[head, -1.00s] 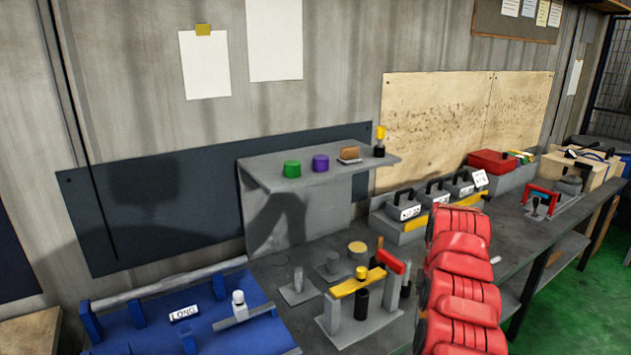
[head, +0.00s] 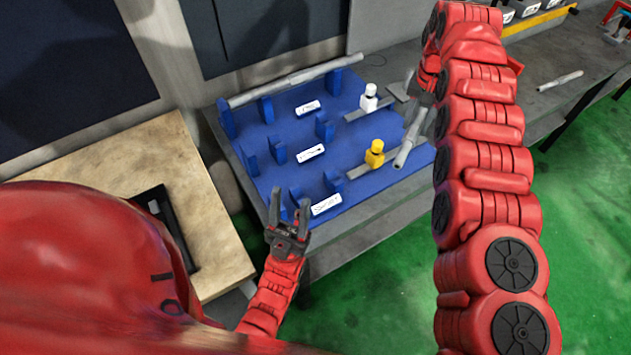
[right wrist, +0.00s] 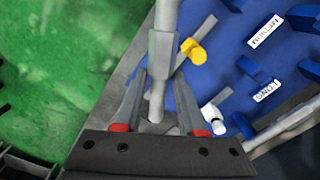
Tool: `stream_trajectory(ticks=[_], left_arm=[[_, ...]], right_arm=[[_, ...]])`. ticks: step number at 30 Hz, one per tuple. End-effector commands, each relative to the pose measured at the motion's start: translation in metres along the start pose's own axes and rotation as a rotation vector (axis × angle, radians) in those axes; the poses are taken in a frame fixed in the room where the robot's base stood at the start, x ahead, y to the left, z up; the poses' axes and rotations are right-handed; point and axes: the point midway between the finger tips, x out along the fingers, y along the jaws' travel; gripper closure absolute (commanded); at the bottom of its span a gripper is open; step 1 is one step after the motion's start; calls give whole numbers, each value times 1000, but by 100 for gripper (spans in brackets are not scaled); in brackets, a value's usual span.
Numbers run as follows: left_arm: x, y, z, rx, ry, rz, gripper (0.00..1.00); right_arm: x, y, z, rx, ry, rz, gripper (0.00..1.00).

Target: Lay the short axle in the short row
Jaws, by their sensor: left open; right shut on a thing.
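The blue rack (head: 235,150) has rows of upright supports. The row labelled SHORT (head: 326,204) is nearest the front, and its supports (head: 333,181) are empty. My right gripper (head: 428,97) is shut on a grey stepped axle (head: 410,138), apparently the short one, held tilted above the rack's right edge. In the right wrist view the axle (right wrist: 164,55) runs between the fingers of this gripper (right wrist: 160,88).
A long axle (head: 290,82) lies in the back row. The middle row (head: 310,153) is empty. A yellow-topped part (head: 375,154) and a white-topped part (head: 370,98) stand on the rack's right side. Another axle (head: 560,80) lies on the bench at right.

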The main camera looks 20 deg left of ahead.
Motion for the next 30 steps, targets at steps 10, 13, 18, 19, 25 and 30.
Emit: stream_trajectory(ticks=[10, 13, 18, 19, 25, 30], left_arm=[[2, 0, 0, 0, 0, 0, 50], [2, 0, 0, 0, 0, 0, 50], [2, 0, 0, 0, 0, 0, 50], [2, 0, 0, 0, 0, 0, 50], [3, 0, 0, 0, 0, 0, 50], [3, 0, 0, 0, 0, 0, 50]], right_arm=[[2, -5, 1, 23, 2, 2, 100], [3, -5, 2, 27, 4, 4, 100], [5, -8, 2, 33, 8, 3, 100], [5, -8, 2, 34, 6, 3, 100], [6, -11, 1, 38, 7, -1, 100], [6, -13, 2, 43, 5, -2, 100]])
